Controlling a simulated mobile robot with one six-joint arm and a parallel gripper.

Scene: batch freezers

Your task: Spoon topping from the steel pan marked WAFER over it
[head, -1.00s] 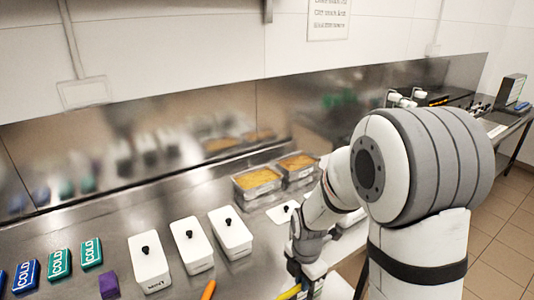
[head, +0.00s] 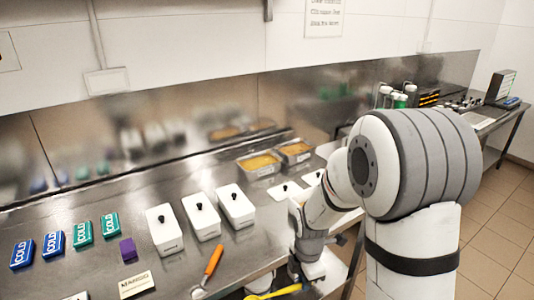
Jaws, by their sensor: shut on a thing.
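Two steel pans stand side by side at the back of the counter, a left pan (head: 244,168) and a right pan (head: 285,158). Both hold an orange-yellow filling, and their labels are too small to read, so I cannot tell which is marked WAFER. My gripper (head: 299,283) is low at the front edge of the counter, partly hidden by my arm. It is shut on a yellow spoon (head: 277,292), whose lower end is cut off by the picture's bottom edge. The spoon is well apart from both pans.
White tubs with black-knobbed lids (head: 164,232) stand mid-counter. Two flat white lids (head: 284,192) lie right of them. An orange-handled tool (head: 213,261) lies near the front. Blue and green COLD packs (head: 53,243), a purple block (head: 128,250) and a sign card (head: 136,284) are left.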

